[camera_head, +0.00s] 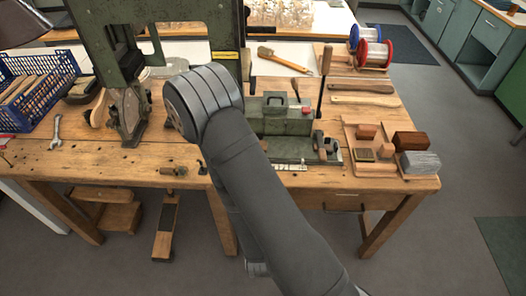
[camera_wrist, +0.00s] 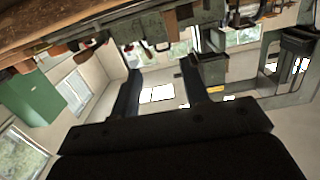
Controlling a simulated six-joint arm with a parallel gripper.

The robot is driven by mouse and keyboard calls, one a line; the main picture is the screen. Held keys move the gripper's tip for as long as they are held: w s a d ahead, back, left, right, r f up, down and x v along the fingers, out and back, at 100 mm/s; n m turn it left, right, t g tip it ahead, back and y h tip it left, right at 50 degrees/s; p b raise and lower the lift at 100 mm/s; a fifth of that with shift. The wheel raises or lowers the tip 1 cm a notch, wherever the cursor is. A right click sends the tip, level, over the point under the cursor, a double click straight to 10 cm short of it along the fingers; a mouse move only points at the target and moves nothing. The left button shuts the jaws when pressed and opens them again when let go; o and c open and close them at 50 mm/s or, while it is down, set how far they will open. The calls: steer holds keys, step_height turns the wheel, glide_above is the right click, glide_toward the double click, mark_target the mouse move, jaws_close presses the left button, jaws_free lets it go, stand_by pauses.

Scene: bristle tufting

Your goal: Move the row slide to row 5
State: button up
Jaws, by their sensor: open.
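A green metal fixture (camera_head: 284,120) stands on the workbench, just right of my arm in the head view. It has a dark upright lever, a red knob (camera_head: 306,111) and a white marked strip (camera_head: 290,167) along its front edge. I cannot tell which part is the row slide, and the row marks are too small to read. My arm crosses in front of the fixture's left side. My gripper (camera_wrist: 160,68) shows in the wrist view with two dark fingers spread apart and nothing between them. In the head view my gripper cannot be made out.
A tall green machine (camera_head: 105,40) stands at the left, beside a blue crate (camera_head: 38,80). A wrench (camera_head: 56,132) lies near it. Brush blocks (camera_head: 410,141) sit on the right, with wooden handles (camera_head: 365,100) behind. Wire spools (camera_head: 372,50) stand farther back.

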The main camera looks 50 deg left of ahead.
steer(key=shift+t+y, duration=0.4)
steer(key=shift+y, duration=0.2)
steer(key=x, duration=0.5)
steer(key=s+a+x, duration=0.1)
steer(key=x, duration=0.5)
steer(key=f+x, duration=0.1)
steer(key=x, duration=0.4)
steer(key=shift+s+a, duration=0.1)
steer(key=shift+a, duration=0.45)
steer(key=shift+c, duration=0.4)
jaws_close()
steer(key=shift+s, duration=0.1)
